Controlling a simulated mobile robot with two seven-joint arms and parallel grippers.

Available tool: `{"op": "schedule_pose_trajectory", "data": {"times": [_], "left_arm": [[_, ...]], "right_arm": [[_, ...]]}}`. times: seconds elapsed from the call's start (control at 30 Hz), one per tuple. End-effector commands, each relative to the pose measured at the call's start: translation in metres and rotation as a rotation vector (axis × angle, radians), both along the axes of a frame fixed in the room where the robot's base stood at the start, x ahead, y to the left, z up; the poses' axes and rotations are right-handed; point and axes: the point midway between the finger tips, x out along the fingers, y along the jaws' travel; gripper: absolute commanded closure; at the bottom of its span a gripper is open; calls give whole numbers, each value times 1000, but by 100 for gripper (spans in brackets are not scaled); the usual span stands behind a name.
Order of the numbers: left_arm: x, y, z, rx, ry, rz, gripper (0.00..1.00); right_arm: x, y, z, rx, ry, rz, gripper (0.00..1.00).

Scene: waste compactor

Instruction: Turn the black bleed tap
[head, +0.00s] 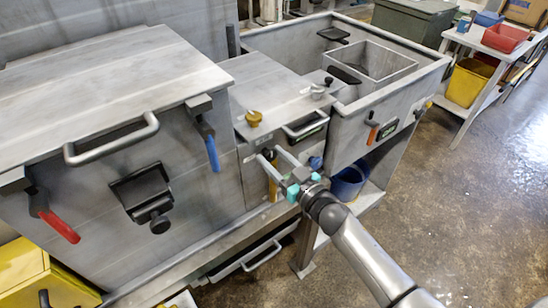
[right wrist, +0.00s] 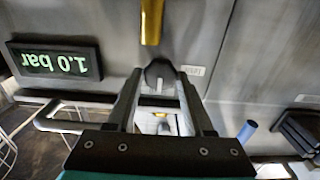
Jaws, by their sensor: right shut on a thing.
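The black bleed tap (right wrist: 158,74) is a small dark knob with a pale mark on the grey front panel, beside a small white label (right wrist: 193,70). In the right wrist view the two fingers of my right gripper (right wrist: 160,80) reach up to the tap, one on each side, and are shut on it. In the head view my right gripper (head: 270,155) is at the front panel of the middle unit, and its fingers partly hide the tap. My left gripper is not in view.
A display (right wrist: 54,62) reading 1.0 bar sits beside the tap, upside down in the wrist view. A brass-coloured part (right wrist: 151,20) is close to the tap. A blue knob (head: 316,162) and a bar handle (head: 305,127) are near my gripper. A blue bucket (head: 347,184) stands below.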

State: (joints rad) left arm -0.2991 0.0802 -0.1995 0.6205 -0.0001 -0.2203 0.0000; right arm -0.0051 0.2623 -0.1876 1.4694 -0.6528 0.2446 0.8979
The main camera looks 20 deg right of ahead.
Motion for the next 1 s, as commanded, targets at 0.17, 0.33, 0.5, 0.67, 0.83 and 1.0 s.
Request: {"op": "schedule_pose_trajectory", "data": {"times": [0.17, 0.33, 0.5, 0.67, 0.83, 1.0], "left_arm": [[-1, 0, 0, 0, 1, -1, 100], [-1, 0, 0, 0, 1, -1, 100], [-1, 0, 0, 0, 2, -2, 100], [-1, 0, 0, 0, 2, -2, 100], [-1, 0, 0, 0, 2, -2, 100], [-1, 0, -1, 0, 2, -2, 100]], "right_arm": [[0, 0, 0, 0, 0, 0, 85], [0, 0, 0, 0, 0, 1, 100], [0, 0, 0, -8, -3, 1, 100], [0, 0, 0, -47, -17, 0, 100], [0, 0, 0, -137, -50, 0, 100], [-1, 1, -1, -273, -98, 0, 100]]}}
